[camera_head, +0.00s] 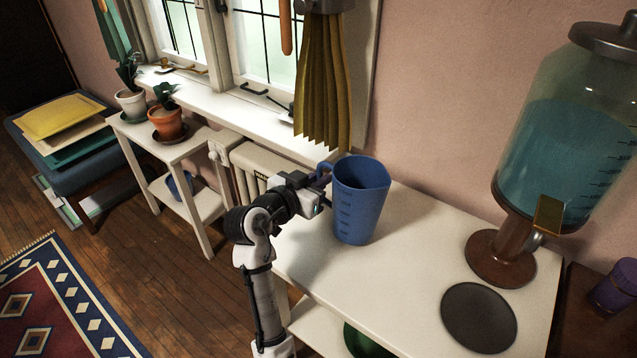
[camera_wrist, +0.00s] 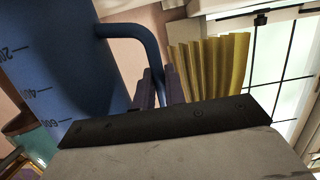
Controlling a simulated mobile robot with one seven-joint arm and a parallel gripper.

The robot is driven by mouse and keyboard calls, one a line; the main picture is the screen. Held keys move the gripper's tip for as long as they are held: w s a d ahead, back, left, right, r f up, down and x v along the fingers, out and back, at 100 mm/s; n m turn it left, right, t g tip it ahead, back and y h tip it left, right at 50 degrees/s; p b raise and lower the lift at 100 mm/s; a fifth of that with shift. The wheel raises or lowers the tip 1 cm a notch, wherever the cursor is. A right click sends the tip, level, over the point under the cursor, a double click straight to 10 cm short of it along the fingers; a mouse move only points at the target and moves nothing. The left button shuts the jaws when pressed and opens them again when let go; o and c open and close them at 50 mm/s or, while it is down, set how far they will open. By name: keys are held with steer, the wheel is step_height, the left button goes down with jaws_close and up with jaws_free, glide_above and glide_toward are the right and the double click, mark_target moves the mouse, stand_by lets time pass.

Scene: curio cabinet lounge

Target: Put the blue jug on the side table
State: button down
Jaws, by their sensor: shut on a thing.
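The blue jug (camera_head: 362,205) is upright over the left part of the white table (camera_head: 410,285) with the water dispenser; I cannot tell if its base touches the top. My gripper (camera_head: 322,177) is at the jug's left side, shut on its handle. In the wrist view, the jug's marked wall (camera_wrist: 62,55) fills the left, and the handle runs down between the fingers (camera_wrist: 160,88). Another white table (camera_head: 178,148) with potted plants stands under the window. I cannot tell which white table is the side table.
A glass dispenser (camera_head: 575,130) with blue liquid stands on a wooden base at the table's back right. A dark round plate (camera_head: 478,317) lies at the front right. Yellow cloth (camera_head: 323,85) hangs behind the jug. The table middle is clear.

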steer(key=shift+f, duration=0.6)
steer(key=shift+f, duration=0.25)
steer(key=c, duration=1.5)
jaws_free()
steer(key=shift+o, duration=0.2)
steer(key=shift+r, duration=0.15)
